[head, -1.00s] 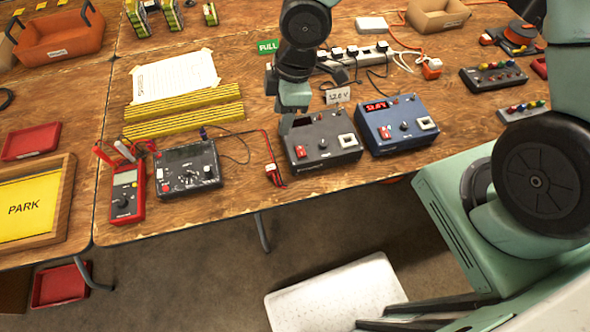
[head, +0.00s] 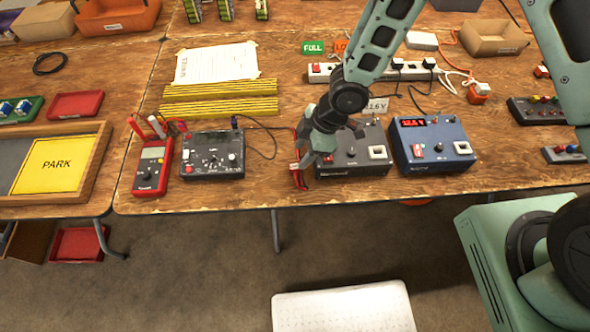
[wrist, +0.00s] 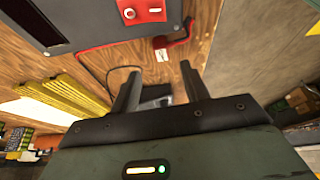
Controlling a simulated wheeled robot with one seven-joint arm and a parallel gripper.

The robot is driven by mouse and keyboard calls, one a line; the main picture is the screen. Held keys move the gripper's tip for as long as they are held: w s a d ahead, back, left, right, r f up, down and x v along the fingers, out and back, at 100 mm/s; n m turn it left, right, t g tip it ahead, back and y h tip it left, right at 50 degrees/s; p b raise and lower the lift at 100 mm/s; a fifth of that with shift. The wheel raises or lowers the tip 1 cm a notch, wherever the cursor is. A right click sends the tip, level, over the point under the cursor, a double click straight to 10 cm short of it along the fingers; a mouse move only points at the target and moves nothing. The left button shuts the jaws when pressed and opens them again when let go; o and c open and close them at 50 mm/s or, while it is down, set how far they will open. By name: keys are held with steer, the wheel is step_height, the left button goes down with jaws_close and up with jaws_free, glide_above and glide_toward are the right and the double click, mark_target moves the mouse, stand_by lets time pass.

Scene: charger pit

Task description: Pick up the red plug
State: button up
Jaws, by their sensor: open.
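The red plug (head: 299,181) lies on the wooden table at the left side of the dark grey charger (head: 366,153), on a thin red lead; my gripper partly covers it in the head view. My gripper (head: 312,158) is over the charger's left edge, close to the plug. In the wrist view my gripper (wrist: 160,82) shows two dark fingers spread apart with nothing held between them. The red lead (wrist: 120,42) runs beyond the fingertips beside the charger (wrist: 58,20).
A blue charger (head: 431,143) stands right of the grey one. A black device (head: 212,155) and a red multimeter (head: 152,167) stand to the left. A white power strip (head: 330,73) and cables lie behind. The table's front edge is close.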

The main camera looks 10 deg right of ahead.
mark_target(295, 166)
steer(key=shift+p+x, duration=0.7)
steer(key=shift+x, duration=2.85)
steer(key=shift+s+d, duration=0.2)
jaws_close()
